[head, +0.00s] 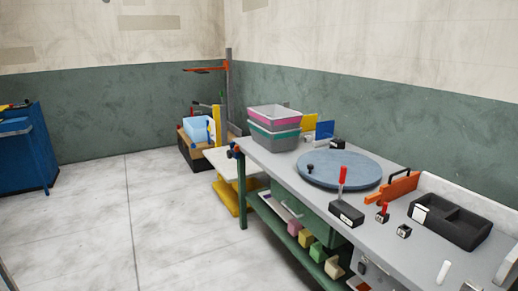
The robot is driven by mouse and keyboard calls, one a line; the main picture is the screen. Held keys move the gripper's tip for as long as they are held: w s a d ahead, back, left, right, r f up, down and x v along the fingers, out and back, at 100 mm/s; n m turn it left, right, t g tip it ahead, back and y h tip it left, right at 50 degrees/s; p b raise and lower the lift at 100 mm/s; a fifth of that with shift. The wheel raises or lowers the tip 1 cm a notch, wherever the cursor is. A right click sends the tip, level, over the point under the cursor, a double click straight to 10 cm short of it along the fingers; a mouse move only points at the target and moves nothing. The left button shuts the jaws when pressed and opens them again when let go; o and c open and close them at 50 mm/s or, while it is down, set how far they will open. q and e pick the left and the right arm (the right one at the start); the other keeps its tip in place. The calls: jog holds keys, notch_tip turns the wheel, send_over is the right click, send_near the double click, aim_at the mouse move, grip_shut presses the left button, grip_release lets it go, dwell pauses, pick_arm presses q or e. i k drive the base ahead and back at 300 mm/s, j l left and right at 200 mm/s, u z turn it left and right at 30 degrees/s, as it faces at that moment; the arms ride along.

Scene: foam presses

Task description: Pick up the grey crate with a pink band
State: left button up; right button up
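The grey crate with a pink band (274,117) is in the head view, near the far left end of the grey workbench (408,238). It is stacked on top of a second grey crate with a green band (274,136). The upper crate looks open at the top, and its rim is clear. Neither of my grippers is in view.
A round blue-grey disc (339,170) lies right of the crates. A black box with a red handle (347,213), an orange clamp (398,186) and a black tray (451,220) stand nearer. A blue cabinet (22,147) is at left. The floor (110,226) at left is clear.

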aim_at(274, 122)
jog(key=i+j+u, duration=0.3)
jog(key=i, duration=0.7)
jog(key=i+u, duration=0.3)
jog(key=i, duration=0.7)
